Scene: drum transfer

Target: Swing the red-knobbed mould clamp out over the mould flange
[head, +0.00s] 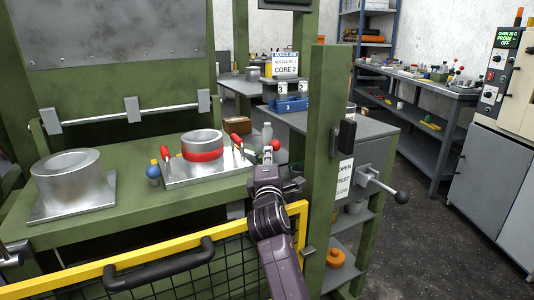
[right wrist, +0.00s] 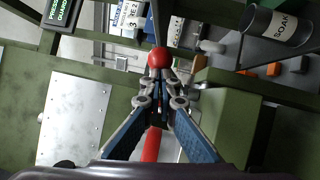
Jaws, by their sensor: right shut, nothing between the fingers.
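In the head view, a silver cylindrical mould (head: 203,138) with a red band stands on a flat metal flange plate (head: 200,173) on the green press bed. A red knob (head: 276,145) is at the plate's right, just beyond my right gripper (head: 270,163). Red handles stand at the mould's right (head: 236,140) and left (head: 166,152). In the right wrist view, my right gripper (right wrist: 160,80) is shut and empty, its tips close to the red knob (right wrist: 160,57); I cannot tell whether they touch. The clamp arm is mostly hidden. My left gripper is not in view.
A second silver mould (head: 73,177) stands at the left of the bed. A yellow-framed mesh guard (head: 160,262) with a black handle is in front. A green post (head: 328,150) stands close right of my arm, beside a grey bench (head: 372,128).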

